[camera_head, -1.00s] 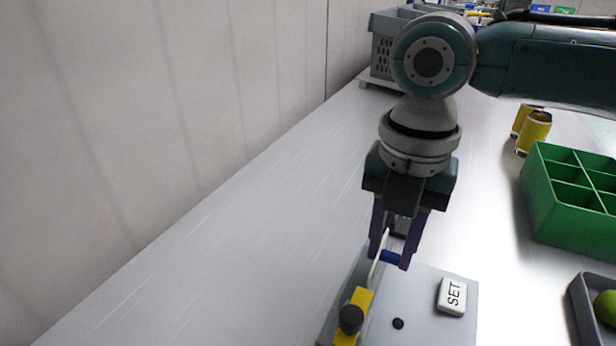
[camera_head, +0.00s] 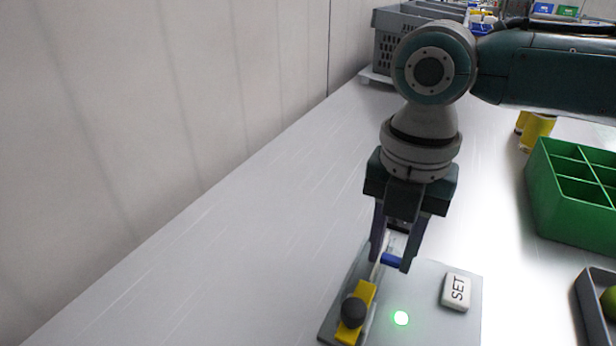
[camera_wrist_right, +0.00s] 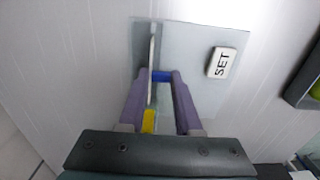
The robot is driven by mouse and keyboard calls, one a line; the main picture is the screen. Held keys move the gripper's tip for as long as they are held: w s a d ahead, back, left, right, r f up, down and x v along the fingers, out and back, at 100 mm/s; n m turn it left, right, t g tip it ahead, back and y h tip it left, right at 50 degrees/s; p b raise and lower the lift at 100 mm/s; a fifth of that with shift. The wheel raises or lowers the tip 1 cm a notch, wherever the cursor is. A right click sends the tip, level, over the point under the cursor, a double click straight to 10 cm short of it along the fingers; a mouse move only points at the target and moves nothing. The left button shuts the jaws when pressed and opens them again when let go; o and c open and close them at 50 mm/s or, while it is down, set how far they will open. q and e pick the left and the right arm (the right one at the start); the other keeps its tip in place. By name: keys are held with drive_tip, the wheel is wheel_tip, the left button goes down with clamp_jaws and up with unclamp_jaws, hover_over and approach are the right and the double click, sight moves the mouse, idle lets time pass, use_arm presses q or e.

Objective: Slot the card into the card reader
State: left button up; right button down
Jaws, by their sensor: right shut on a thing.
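The card reader is a grey plate (camera_head: 425,325) on the bench with a yellow block (camera_head: 370,292) topped by a black knob, a white SET button (camera_head: 456,291) and a lit green light (camera_head: 401,318). My right gripper (camera_head: 390,263) points down over the plate's far left part, shut on the card. The card shows as a thin white upright edge (camera_wrist_right: 152,55) with a blue piece (camera_wrist_right: 162,77) between the fingers. It stands in line with the yellow block; its lower edge and the slot are hidden. My left gripper is out of view.
A green divided box (camera_head: 560,215) and a dark tray (camera_head: 592,310) stand to the right. Yellow cans (camera_head: 537,132) and a grey crate (camera_head: 388,48) are farther back. A pale wall (camera_head: 150,120) runs along the left. The bench left of the reader is clear.

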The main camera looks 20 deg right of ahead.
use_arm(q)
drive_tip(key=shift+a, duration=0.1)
use_arm(e)
drive_tip(key=c, duration=0.5)
unclamp_jaws()
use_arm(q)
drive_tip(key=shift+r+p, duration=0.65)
use_arm(e)
wheel_tip(320, 180, up, 10)
